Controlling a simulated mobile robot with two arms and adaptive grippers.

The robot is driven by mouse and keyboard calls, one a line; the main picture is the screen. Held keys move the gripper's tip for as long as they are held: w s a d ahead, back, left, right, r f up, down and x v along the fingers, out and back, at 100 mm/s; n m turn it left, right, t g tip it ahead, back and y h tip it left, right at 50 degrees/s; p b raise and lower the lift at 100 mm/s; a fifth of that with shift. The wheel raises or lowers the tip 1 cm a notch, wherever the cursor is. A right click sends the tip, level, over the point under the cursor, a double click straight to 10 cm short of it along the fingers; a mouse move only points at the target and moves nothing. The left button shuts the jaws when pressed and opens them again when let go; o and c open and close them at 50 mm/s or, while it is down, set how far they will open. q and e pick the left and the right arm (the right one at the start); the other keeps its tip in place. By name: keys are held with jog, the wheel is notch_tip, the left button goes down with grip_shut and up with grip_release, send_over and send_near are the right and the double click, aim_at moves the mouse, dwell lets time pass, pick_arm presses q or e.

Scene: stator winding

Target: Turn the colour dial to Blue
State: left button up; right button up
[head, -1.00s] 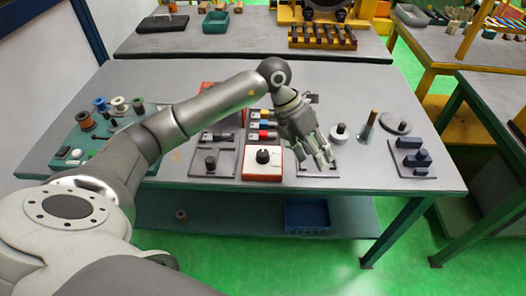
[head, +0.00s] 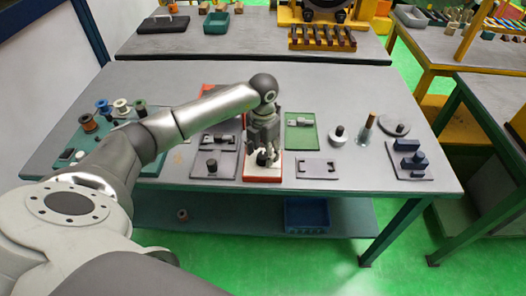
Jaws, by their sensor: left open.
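The colour dial is a black knob (head: 264,159) on a white-topped box with a red base (head: 262,177), near the front edge of the table. My left gripper (head: 262,150) points down over the dial, its open fingers close around or just above the knob. I cannot tell whether the fingers touch the knob. My gripper and wrist hide the back of the box and any colour marks there. My right gripper is not in view.
Left of the dial is a grey plate with a black knob (head: 211,163). Right of it are a grey plate (head: 317,169) and a green plate (head: 300,131). A spool (head: 337,136) and a metal cone (head: 366,128) stand further right. Several spools stand at left.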

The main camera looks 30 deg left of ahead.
pick_arm(q)
jog(key=shift+f, duration=0.75)
jog(key=c, duration=1)
jog(key=shift+f+m+b, duration=0.1)
jog(key=shift+m+b, duration=0.9)
jog(key=shift+b, duration=0.05)
jog(key=shift+c, duration=0.2)
jog(key=m+b, duration=0.5)
jog(key=m, duration=0.1)
jog(key=shift+m+b, duration=0.4)
jog(key=shift+r+m+b, duration=0.2)
jog(key=shift+m+b, duration=0.65)
jog(key=shift+m, duration=0.65)
